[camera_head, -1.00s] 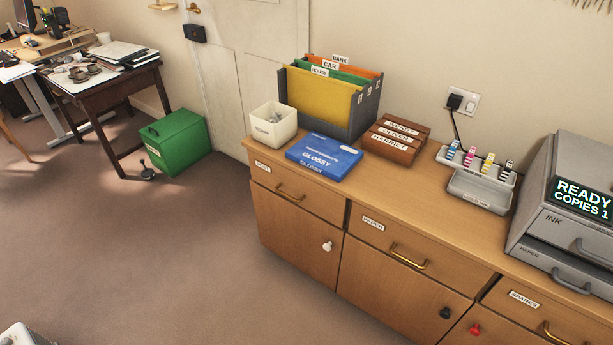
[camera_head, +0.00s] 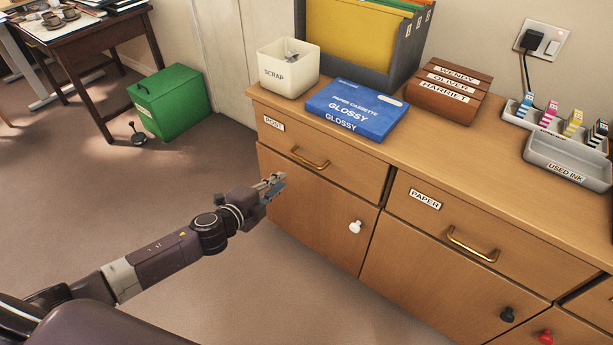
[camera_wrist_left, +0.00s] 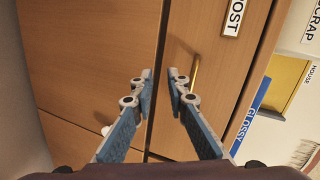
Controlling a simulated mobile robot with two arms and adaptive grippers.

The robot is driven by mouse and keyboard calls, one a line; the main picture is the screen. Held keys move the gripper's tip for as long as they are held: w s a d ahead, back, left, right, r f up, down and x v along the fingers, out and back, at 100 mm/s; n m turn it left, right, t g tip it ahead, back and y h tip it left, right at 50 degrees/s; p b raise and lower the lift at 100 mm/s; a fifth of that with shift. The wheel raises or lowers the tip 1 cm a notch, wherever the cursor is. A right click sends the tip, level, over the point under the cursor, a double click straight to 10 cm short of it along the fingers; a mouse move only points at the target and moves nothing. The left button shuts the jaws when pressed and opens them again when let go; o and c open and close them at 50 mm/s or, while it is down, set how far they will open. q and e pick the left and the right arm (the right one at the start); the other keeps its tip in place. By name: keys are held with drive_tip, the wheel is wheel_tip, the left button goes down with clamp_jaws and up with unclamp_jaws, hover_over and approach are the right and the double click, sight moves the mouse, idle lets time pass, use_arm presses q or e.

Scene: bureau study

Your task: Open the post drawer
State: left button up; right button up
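The post drawer (camera_head: 345,165) is shut, at the upper left of the wooden cabinet, with a "POST" label (camera_head: 274,124) and a brass bar handle (camera_head: 310,160). My left gripper (camera_head: 277,183) is in front of the cabinet, left of and a little below the handle in the head view, and apart from it. In the left wrist view its blue-padded fingers (camera_wrist_left: 160,78) are partly open with nothing between them. There the brass handle (camera_wrist_left: 195,72) shows just beyond the right-hand fingertip, partly hidden by it. My right gripper is not in view.
Below the post drawer is a cupboard door with a white knob (camera_head: 355,227). The paper drawer (camera_head: 490,225) is to the right. A green box (camera_head: 170,100) is on the floor.

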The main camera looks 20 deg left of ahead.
sight(307, 162)
use_arm(q)
drive_tip(key=d+r+m+h+b, duration=0.2)
drive_tip(key=d+r+m, duration=0.1)
drive_tip(key=r, duration=0.1)
drive_tip(key=shift+t, duration=0.3)
drive_tip(key=x, duration=0.7)
drive_tip(key=shift+w+d+r, duration=0.35)
drive_tip(key=shift+w, duration=0.05)
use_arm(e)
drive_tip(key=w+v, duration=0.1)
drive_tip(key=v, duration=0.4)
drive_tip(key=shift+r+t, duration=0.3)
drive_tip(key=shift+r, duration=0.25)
use_arm(q)
clamp_jaws()
